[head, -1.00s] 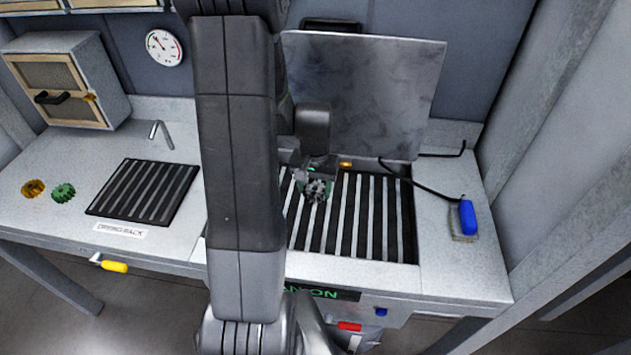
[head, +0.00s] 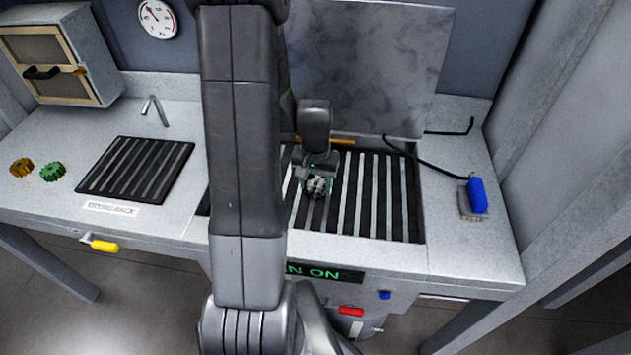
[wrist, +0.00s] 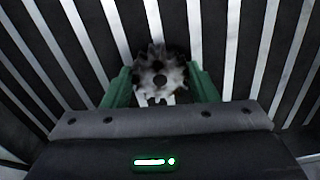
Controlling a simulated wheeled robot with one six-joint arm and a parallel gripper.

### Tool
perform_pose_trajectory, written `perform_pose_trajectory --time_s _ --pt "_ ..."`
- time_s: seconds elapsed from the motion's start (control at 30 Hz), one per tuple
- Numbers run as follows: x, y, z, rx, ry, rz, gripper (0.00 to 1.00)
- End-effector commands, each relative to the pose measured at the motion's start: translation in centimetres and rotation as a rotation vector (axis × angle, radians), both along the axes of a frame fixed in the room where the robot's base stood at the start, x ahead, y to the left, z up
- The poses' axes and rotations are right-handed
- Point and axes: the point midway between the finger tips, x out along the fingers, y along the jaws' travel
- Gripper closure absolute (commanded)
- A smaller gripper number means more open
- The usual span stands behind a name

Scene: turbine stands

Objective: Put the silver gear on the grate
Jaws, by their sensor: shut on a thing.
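The silver gear (head: 317,187) is between the fingers of my gripper (head: 315,180), over the left part of the large grate (head: 374,205) in the head view. In the wrist view the gear (wrist: 160,76) is grey with dark patches and a central hole. The green fingers of my gripper (wrist: 158,88) press on its two sides. The grate's slats (wrist: 223,40) show beyond the gear. I cannot tell whether the gear touches the slats. My arm hides the left end of the grate in the head view.
A smaller rack (head: 136,168) labelled drying rack lies left, beside a green gear (head: 53,172) and an orange gear (head: 21,168). A grey panel (head: 380,65) stands behind the large grate.

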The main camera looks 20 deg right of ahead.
Motion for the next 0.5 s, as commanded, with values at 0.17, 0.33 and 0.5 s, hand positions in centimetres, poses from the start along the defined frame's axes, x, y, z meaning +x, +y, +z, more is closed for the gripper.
perform_pose_trajectory --time_s 0.17,0.33,0.5 --pt "0.02 -0.02 -0.11 -0.001 -0.001 0.000 0.94" --pt "0.02 -0.02 -0.47 -0.001 -0.001 0.000 0.94" --pt "0.02 -0.02 -0.72 -0.001 -0.001 0.000 0.45"
